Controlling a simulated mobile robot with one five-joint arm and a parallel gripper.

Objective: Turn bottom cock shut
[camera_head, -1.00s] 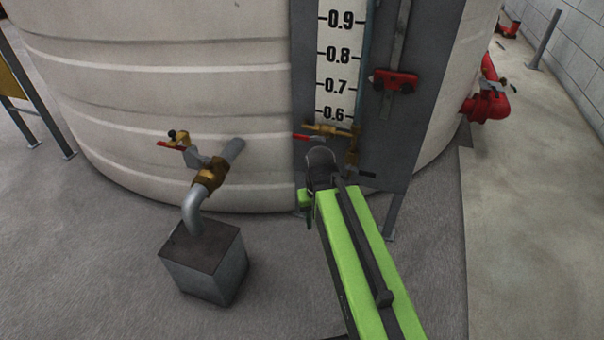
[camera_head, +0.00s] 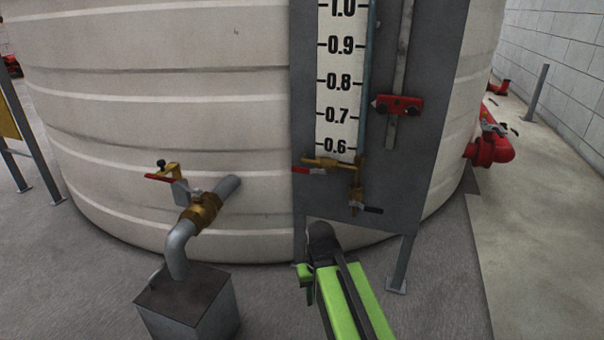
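At the foot of the level gauge on the tank is a brass cock (camera_head: 328,162) with a red lever (camera_head: 308,170) pointing left, roughly level. Just below it is a second brass fitting (camera_head: 356,197) with a black lever (camera_head: 373,210) pointing right. I cannot tell from the picture which of the two is called the bottom cock. My gripper (camera_head: 320,232), at the end of my green arm, is below and left of the black lever in the picture, apart from both levers. Its fingers are too dark and foreshortened to tell open from shut.
The gauge scale (camera_head: 340,85) and a red slider (camera_head: 398,105) are on the grey panel (camera_head: 425,150). A larger brass valve (camera_head: 203,212) on an outlet pipe stands left, above a dark box (camera_head: 188,300). Panel legs stand beside my arm. Red piping (camera_head: 490,150) is at right.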

